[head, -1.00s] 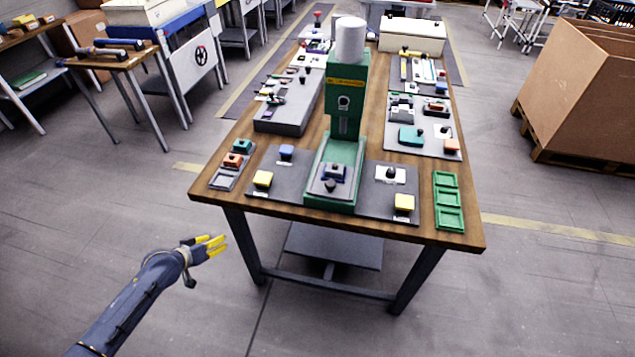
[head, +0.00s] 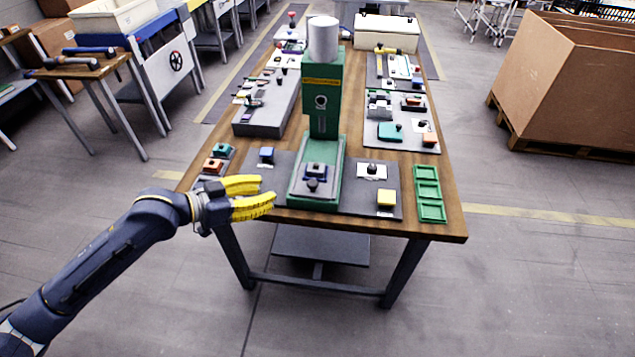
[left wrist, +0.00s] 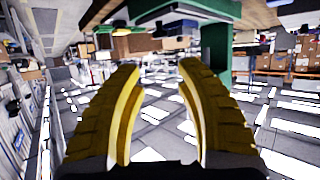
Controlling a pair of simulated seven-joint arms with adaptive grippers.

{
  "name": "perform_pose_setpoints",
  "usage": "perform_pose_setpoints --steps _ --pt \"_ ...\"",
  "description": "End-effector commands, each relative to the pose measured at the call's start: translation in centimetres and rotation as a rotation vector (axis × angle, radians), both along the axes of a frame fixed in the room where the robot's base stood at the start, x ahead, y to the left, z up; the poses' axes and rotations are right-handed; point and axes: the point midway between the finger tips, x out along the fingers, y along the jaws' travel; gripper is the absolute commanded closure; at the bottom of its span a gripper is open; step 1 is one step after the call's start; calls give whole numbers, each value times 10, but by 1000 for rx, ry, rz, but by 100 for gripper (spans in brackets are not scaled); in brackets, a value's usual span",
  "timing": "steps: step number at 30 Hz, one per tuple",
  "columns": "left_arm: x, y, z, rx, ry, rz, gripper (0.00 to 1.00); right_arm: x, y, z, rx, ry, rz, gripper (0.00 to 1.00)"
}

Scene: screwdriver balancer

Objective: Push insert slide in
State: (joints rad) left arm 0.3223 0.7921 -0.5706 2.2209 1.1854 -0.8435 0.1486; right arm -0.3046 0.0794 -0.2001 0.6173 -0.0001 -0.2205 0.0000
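The green press (head: 322,100) stands upright on the near middle of the wooden table, with a white cylinder on top. Its insert slide (head: 313,186) is at the front of the green base, with a dark knob and a blue-grey piece on it. My left gripper (head: 268,192) is in front of the table's near left edge, left of the slide and apart from it. Its yellow fingers are spread and empty, as the left wrist view also shows (left wrist: 158,75). The gripper hides the yellow button on the left. My right gripper is not in view.
A yellow button (head: 386,197) sits right of the press base. A green tray (head: 429,195) lies at the table's right edge. Small red and teal parts (head: 213,165) sit at the left edge. Floor in front of the table is clear.

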Motion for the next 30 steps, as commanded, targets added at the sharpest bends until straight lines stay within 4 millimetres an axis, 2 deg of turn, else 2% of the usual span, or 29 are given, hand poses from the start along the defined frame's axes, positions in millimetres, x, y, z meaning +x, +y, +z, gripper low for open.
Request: perform_pose_setpoints --steps 7,30 --pt "18 -25 -13 -5 3 1 65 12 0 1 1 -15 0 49" --pt "80 -107 -56 -3 4 3 65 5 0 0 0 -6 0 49"
